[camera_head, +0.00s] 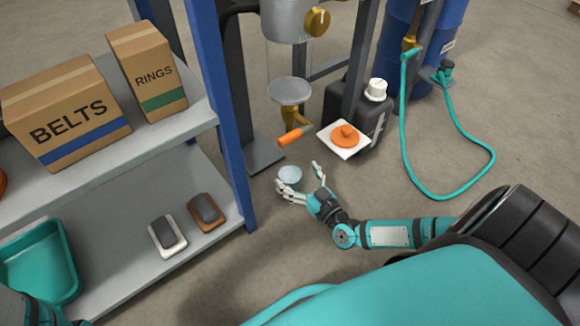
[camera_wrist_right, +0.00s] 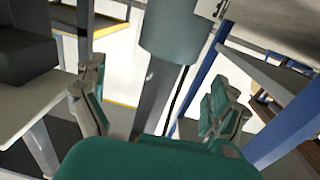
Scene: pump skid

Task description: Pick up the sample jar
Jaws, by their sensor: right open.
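A small pale-blue round thing (camera_head: 289,175), which looks like the sample jar, shows low by the foot of the pump skid in the head view. My right gripper (camera_head: 297,184) is open, with its fingers around or beside it; contact cannot be told. In the right wrist view the open fingers (camera_wrist_right: 158,105) stand wide apart. A grey-teal cylinder (camera_wrist_right: 172,32) shows beyond them at the top; I cannot tell whether it is the jar. My left gripper is out of view.
A blue-posted shelf (camera_head: 229,120) stands close on the left, with a belts box (camera_head: 65,110) and a rings box (camera_head: 147,70). A teal hose (camera_head: 404,130) lies right.

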